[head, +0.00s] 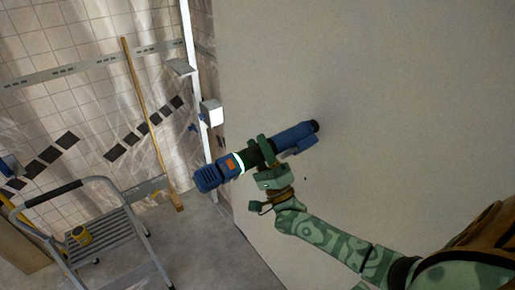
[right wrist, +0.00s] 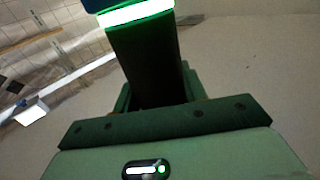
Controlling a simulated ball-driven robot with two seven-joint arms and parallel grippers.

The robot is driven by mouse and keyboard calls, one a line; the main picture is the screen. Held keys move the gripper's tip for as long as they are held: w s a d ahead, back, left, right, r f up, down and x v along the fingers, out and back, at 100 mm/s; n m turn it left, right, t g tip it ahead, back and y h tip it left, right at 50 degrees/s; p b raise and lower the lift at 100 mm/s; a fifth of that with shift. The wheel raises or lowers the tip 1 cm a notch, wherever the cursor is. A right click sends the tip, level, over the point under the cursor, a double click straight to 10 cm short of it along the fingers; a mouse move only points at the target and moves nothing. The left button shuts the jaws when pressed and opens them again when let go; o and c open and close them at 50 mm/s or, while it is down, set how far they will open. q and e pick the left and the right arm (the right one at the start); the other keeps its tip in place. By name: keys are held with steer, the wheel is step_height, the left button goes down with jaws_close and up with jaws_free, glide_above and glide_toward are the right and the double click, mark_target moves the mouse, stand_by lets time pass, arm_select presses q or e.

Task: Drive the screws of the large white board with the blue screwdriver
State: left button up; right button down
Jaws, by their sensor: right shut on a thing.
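The large white board (head: 400,80) fills the right half of the head view as a tall pale surface. My right gripper (head: 266,158) is shut around the dark grip of the blue screwdriver (head: 297,134), in front of the board. The screwdriver lies slantwise, its black tip at upper right by the board; I cannot tell whether it touches. A small dark dot on the board below the tool may be a screw. In the right wrist view the screwdriver's dark grip (right wrist: 147,65) rises from the gripper, with a lit green-white ring. My left gripper is not seen.
A white upright post (head: 190,60) runs along the board's left edge. A wooden pole (head: 150,120) leans against the tiled wall. Bare floor shows between the ladder and the board.

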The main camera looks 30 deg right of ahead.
mark_target(249, 152)
steer(key=shift+w+d+r, duration=0.1)
steer(key=shift+d+r, duration=0.1)
steer(key=shift+d, duration=0.55)
stand_by(2.1)
steer(key=shift+a, duration=0.2)
stand_by(0.8)
steer(key=shift+s+a+f, duration=0.1)
steer(key=shift+a, duration=0.95)
steer(key=shift+s+a, duration=0.1)
steer(key=shift+a, duration=0.9)
